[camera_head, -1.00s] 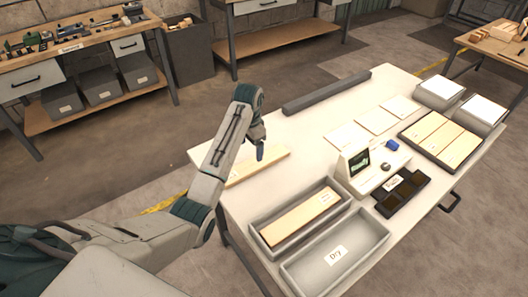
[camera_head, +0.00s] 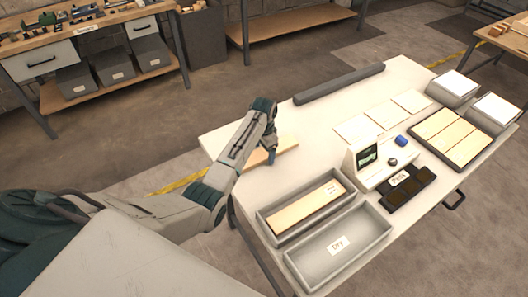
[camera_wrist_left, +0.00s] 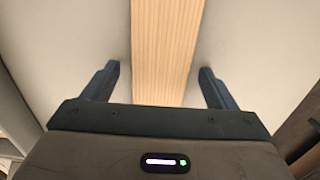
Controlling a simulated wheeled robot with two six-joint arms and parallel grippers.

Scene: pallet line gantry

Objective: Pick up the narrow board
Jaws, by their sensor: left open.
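A narrow pale wooden board (camera_head: 287,148) lies flat on the white table near its left end. My left gripper (camera_head: 270,157) is over this board and hides part of it. In the left wrist view the board (camera_wrist_left: 166,50) runs between the two open fingers of the gripper (camera_wrist_left: 160,83), with a gap on each side. The fingers hold nothing. I cannot tell how far the fingertips are above the table. My right gripper is in neither view.
A grey tray (camera_head: 262,218) holding a board stands beside the grey tray labelled Dry (camera_head: 380,232). A small display unit (camera_head: 365,155), a dark tray of boards (camera_head: 484,146) and pale sheets (camera_head: 358,129) are farther right. A dark grey bar (camera_head: 340,83) lies along the far edge.

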